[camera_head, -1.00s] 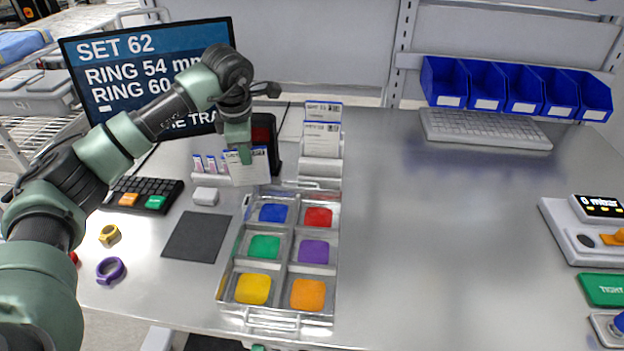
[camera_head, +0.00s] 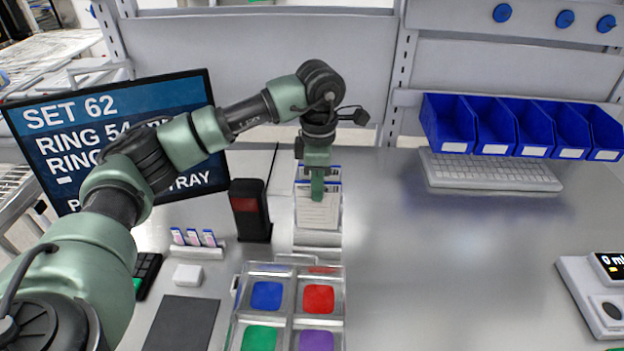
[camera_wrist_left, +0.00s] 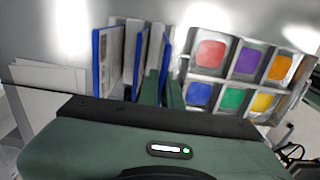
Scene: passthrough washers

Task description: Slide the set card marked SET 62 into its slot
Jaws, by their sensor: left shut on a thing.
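My left gripper (camera_head: 318,190) is shut on a white set card (camera_head: 317,214), held upright at the front of the card rack (camera_head: 317,239). The gripper covers part of the card, and I cannot read its mark. Other blue-topped cards (camera_head: 303,172) stand in the rack just behind it. In the left wrist view, the gripper fingers (camera_wrist_left: 162,88) are between upright cards with blue edges (camera_wrist_left: 105,60). Whether the held card's lower edge is inside a slot is hidden. My right gripper is not in view.
A black device (camera_head: 250,210) with a red panel stands left of the rack. A metal tray (camera_head: 291,293) with coloured compartments lies in front. A screen (camera_head: 115,140) reading SET 62 is behind at left. Blue bins (camera_head: 495,125) and a keyboard (camera_head: 490,171) are at right.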

